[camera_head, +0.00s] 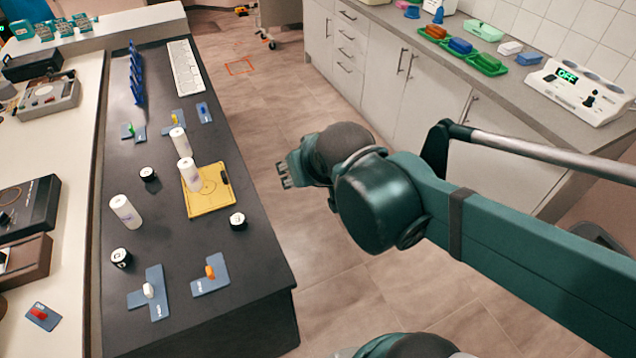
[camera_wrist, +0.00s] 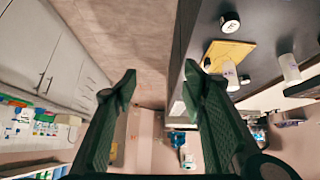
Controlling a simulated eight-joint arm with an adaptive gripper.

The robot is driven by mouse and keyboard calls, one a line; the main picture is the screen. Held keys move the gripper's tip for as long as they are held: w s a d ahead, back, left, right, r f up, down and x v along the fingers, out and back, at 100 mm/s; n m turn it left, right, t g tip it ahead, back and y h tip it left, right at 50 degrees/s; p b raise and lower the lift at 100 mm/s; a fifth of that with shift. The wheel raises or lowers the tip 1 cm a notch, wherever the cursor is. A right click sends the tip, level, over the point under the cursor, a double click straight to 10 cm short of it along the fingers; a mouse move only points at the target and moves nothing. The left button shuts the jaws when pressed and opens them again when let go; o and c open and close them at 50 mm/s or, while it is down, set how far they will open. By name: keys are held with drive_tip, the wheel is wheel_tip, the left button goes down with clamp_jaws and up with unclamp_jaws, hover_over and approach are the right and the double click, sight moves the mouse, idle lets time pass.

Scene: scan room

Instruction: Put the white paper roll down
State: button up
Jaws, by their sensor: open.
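Three white paper rolls stand upright on the dark table. One white paper roll (camera_head: 190,174) stands at the left part of a yellow board (camera_head: 205,208); it also shows in the wrist view (camera_wrist: 230,75). A second roll (camera_head: 178,141) stands just behind the board, and a third roll (camera_head: 125,211) stands to its left, nearer the front. My gripper (camera_head: 284,176) is open, over the floor to the right of the table. In the wrist view its two fingers (camera_wrist: 160,84) are apart with nothing between them.
The dark table (camera_head: 245,265) also bears small black-and-white cylinders (camera_head: 238,220), blue plates with coloured pieces (camera_head: 210,274), a blue rack (camera_head: 136,75) and a keyboard (camera_head: 185,67). A counter with coloured trays (camera_head: 460,46) runs along the right. Floor lies between.

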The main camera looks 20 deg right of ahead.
drive_tip(key=s+d+g, duration=0.1)
drive_tip(key=s, duration=0.5)
drive_tip(key=shift+s+r, duration=0.25)
drive_tip(key=shift+r, duration=0.15)
drive_tip(key=shift+o, duration=0.6)
drive_tip(key=shift+w, duration=0.15)
drive_tip(key=w+a+t, duration=0.1)
drive_tip(key=w+a, duration=0.5)
drive_tip(key=w, duration=0.7)
drive_tip(key=n+t+p, duration=0.1)
drive_tip(key=t, duration=0.4)
hover_over(121, 208)
drive_tip(key=s+d, duration=0.2)
drive_tip(key=d, duration=1.2)
wheel_tip(121, 208, down, 8)
drive_tip(key=s+a+f+y, duration=0.1)
drive_tip(key=a, duration=0.3)
drive_tip(key=s+a+f+y, duration=0.1)
drive_tip(key=a+f, duration=0.1)
drive_tip(key=a, duration=0.2)
drive_tip(key=s+a+f+n+t+y, duration=0.1)
drive_tip(key=a+f, duration=0.1)
drive_tip(key=a, duration=0.3)
drive_tip(key=shift+p, duration=0.3)
drive_tip(key=shift+w, duration=0.15)
drive_tip(key=shift+x, duration=1.2)
